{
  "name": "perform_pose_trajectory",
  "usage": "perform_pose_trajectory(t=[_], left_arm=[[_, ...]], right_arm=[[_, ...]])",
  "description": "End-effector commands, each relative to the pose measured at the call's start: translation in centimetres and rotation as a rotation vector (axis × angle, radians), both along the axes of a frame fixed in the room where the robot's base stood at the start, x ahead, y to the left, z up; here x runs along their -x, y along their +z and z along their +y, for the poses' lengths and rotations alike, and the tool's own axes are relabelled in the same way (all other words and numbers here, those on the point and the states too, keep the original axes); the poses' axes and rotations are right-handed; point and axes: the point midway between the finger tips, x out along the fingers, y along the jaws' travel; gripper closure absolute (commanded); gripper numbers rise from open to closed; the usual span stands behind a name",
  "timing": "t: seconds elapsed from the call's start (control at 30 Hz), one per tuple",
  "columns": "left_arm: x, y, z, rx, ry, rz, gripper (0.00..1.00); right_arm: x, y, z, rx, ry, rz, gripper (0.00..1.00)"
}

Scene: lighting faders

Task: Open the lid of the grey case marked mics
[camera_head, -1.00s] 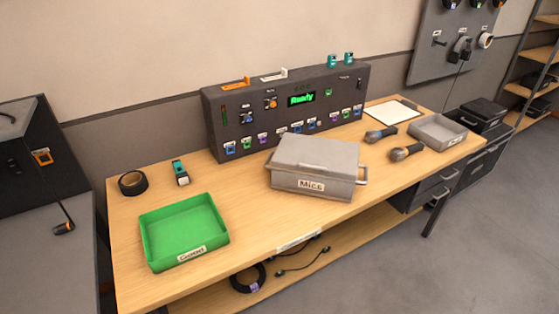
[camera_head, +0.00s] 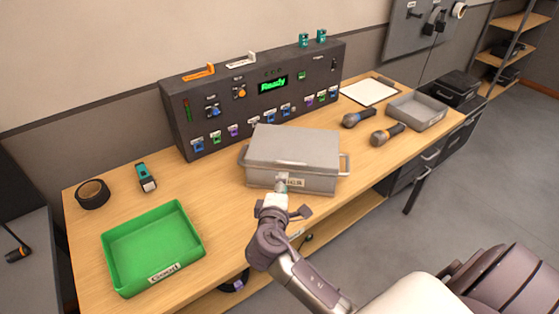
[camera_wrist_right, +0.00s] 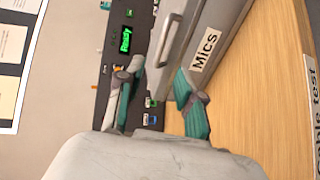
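The grey case marked Mics (camera_head: 292,158) stands on the wooden table in front of the control panel, with its lid shut. It has side handles, and its label is partly covered by my gripper in the head view. My right gripper (camera_head: 283,184) is at the front of the case, near the label. In the right wrist view the gripper (camera_wrist_right: 160,72) is open, with nothing between its green-padded fingers. The lid's front handle (camera_wrist_right: 169,40) lies just beyond the fingertips, and the Mics label (camera_wrist_right: 205,48) is to its right. My left gripper is not in view.
A control panel (camera_head: 255,96) reading Ready stands behind the case. A green tray (camera_head: 112,263), black tape roll (camera_head: 92,194) and small teal-ended device (camera_head: 146,178) are to the left. Two microphones (camera_head: 386,134) and a grey tray (camera_head: 432,122) are to the right.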

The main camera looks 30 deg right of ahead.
Motion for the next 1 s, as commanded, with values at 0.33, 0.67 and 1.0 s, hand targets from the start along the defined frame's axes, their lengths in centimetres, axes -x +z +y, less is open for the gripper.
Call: perform_pose_trajectory(t=[0.33,0.67,1.0], left_arm=[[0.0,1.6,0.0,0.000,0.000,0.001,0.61],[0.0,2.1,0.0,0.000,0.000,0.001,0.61],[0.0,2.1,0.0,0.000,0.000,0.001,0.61]], right_arm=[[-5.6,-1.3,-4.8,0.002,0.000,0.002,0.63],[-8.5,-2.3,-7.2,-0.001,0.002,0.000,0.63],[-8.7,-2.4,-7.4,-0.003,0.002,0.000,0.65]])
